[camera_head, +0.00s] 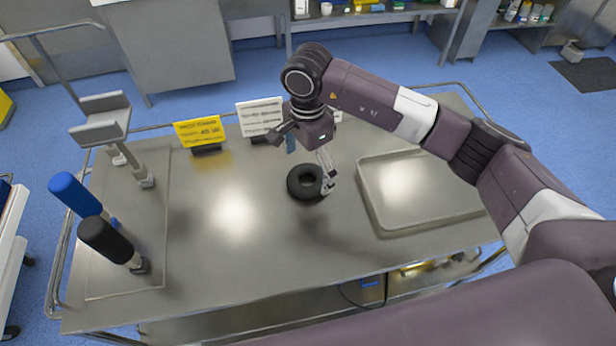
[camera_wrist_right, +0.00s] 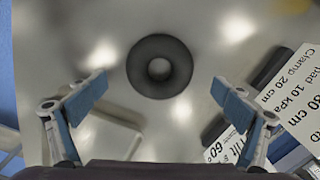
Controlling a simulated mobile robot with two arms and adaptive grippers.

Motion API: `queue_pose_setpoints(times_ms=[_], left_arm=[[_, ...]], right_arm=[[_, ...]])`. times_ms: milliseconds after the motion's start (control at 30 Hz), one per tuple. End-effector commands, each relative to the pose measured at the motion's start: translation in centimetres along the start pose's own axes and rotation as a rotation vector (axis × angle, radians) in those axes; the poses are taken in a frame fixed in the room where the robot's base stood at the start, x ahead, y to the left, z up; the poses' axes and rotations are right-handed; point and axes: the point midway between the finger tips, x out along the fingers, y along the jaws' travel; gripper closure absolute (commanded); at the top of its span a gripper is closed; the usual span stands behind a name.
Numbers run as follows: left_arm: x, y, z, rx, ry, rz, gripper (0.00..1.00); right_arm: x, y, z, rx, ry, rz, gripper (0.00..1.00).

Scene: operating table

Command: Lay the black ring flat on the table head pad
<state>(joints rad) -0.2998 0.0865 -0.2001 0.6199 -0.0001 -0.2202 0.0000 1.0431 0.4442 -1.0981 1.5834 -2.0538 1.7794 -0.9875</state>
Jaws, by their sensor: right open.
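The black ring (camera_head: 295,189) lies flat on the steel table (camera_head: 215,250), near its middle. It also shows in the right wrist view (camera_wrist_right: 138,68), with its hole facing the camera. My right gripper (camera_head: 307,160) is open and empty above the ring; one finger overlaps the ring's right side in the head view. In the wrist view its fingertips (camera_wrist_right: 160,92) are wide apart, with the ring between and beyond them. I cannot identify the table head pad for certain; a grey padded piece (camera_head: 100,128) stands on a post at the left. My left gripper is not in view.
A shallow metal tray (camera_head: 377,212) lies right of the ring. A yellow sign (camera_head: 198,131) and a white sign (camera_head: 258,115) stand at the back edge. Blue-topped (camera_head: 75,193) and black-topped (camera_head: 104,240) posts stand at the left. The table's middle front is clear.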

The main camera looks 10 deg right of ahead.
Motion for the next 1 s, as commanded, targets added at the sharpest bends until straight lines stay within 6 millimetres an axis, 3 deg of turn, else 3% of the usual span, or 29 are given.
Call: queue_pose_setpoints(times_ms=[100, 233, 533, 1000], left_arm=[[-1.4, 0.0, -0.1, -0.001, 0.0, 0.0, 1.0], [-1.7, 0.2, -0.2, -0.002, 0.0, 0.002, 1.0], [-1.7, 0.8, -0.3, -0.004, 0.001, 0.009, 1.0], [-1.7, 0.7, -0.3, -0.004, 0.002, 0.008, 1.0]], right_arm=[[1.4, 0.1, 0.3, 0.001, -0.003, 0.006, 0.06], [3.2, 0.1, 0.2, 0.001, -0.003, 0.003, 0.06], [3.8, 0.0, 0.2, 0.001, -0.002, 0.0, 0.06], [3.7, -0.1, 0.2, 0.001, -0.003, -0.001, 0.57]])
